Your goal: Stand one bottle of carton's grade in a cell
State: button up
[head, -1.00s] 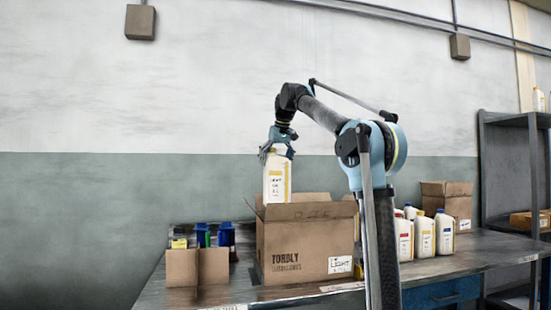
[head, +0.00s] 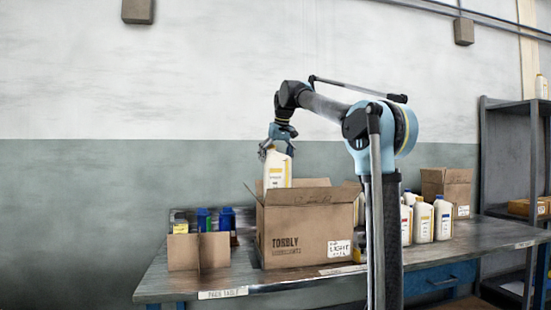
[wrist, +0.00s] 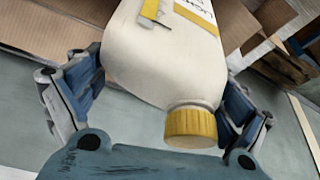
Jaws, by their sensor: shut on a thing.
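A white bottle (head: 278,170) with a yellow-edged label hangs upright from my gripper (head: 279,144), which is shut on it near its top. Its lower part is hidden behind the wall of the open carton (head: 303,237), so it is over or partly inside the carton. The carton is marked TORBLY and bears a white label reading LIGHT. In the wrist view the bottle (wrist: 165,60) shows a yellow cap and sits between my gripper's fingers (wrist: 160,105). The carton's cells and inside are hidden in the head view.
White bottles (head: 424,220) with differently coloured caps stand right of the carton, partly behind my arm. Low cardboard pieces (head: 198,251) and dark blue bottles (head: 227,222) are at the left. Another carton (head: 447,188) stands at the back right, before a shelf (head: 508,160).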

jog(key=shift+f, duration=8.35)
jog(key=o, duration=1.2)
